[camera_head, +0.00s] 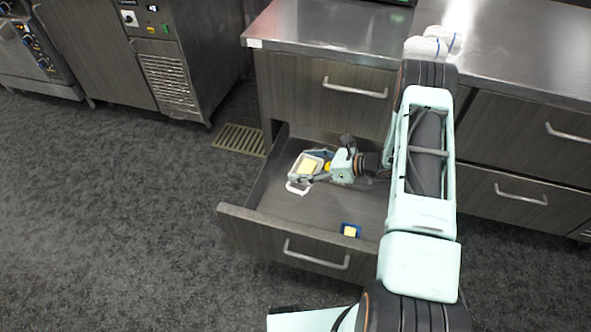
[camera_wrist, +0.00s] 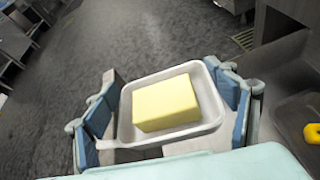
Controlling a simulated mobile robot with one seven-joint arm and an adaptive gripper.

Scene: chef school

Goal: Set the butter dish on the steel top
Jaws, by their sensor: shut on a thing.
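The butter dish (camera_wrist: 212,122) is a white shallow dish with a handle, holding a yellow block of butter (camera_wrist: 165,103). My gripper (camera_wrist: 170,110) is shut on the dish, with a blue-padded finger on each side of it. In the head view, my gripper (camera_head: 322,167) and the butter dish (camera_head: 293,170) are at the open lower drawer (camera_head: 285,225), toward its left side. I cannot tell exactly how high the dish is above the drawer floor. The steel top (camera_head: 330,35) is the shiny counter above the drawers, at the upper middle.
A small blue item with a yellow part (camera_head: 350,230) lies in the drawer near its front. A yellow object (camera_wrist: 312,133) shows at the right of the wrist view. White rounded objects (camera_head: 425,46) stand on the steel top. Its left part is clear. A closed upper drawer (camera_head: 325,90) lies between.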

